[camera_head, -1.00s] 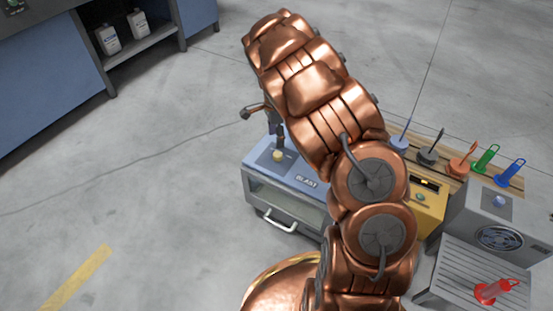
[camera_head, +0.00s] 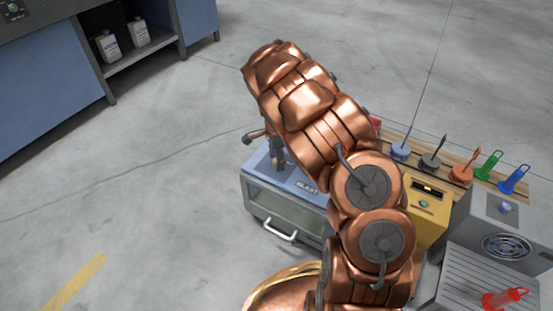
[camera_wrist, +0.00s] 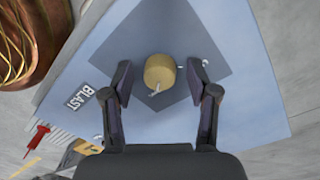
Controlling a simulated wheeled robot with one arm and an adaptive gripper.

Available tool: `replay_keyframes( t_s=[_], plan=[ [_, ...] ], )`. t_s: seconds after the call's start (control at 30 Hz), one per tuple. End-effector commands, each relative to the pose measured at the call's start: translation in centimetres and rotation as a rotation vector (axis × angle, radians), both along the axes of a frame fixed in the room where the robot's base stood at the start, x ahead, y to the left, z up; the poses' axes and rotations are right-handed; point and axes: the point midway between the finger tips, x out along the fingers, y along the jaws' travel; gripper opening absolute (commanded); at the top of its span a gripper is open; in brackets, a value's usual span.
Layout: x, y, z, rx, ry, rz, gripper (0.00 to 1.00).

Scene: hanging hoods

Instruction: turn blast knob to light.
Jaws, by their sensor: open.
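The blast knob (camera_wrist: 160,73) is a round yellow knob with a pale pointer line, on a darker square patch of the blue blast box's top (camera_wrist: 248,80). In the wrist view it lies between the two open fingers of my gripper (camera_wrist: 160,80), with a visible gap on each side. The pointer line aims down toward the palm, slightly left. A white mark shows at the right of the knob. The BLAST label (camera_wrist: 79,97) is left of it. In the head view my gripper (camera_head: 278,165) is over the blast box (camera_head: 262,195) and hides the knob.
Right of my arm stand a yellow box (camera_head: 428,207), a grey fan unit (camera_head: 510,225) and a ribbed tray with a red tool (camera_head: 503,298). A wooden rack behind holds several coloured tools. A blue bench (camera_head: 50,90) stands at upper left. The floor left of the blast box is clear.

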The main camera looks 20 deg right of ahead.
Motion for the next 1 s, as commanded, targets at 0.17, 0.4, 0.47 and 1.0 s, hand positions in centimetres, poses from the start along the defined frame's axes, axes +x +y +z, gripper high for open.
replay_keyframes(
  t_s=[0.17,0.4,0.47,1.0],
  plan=[
    [0.0,0.0,0.02,0.0,0.0,0.0,0.42],
    [0.01,0.01,0.02,0.0,0.0,0.0,0.17],
    [0.01,0.01,0.02,0.0,0.0,0.0,0.11],
    [-0.08,0.14,0.28,0.003,0.003,0.094,0.0]
  ],
)
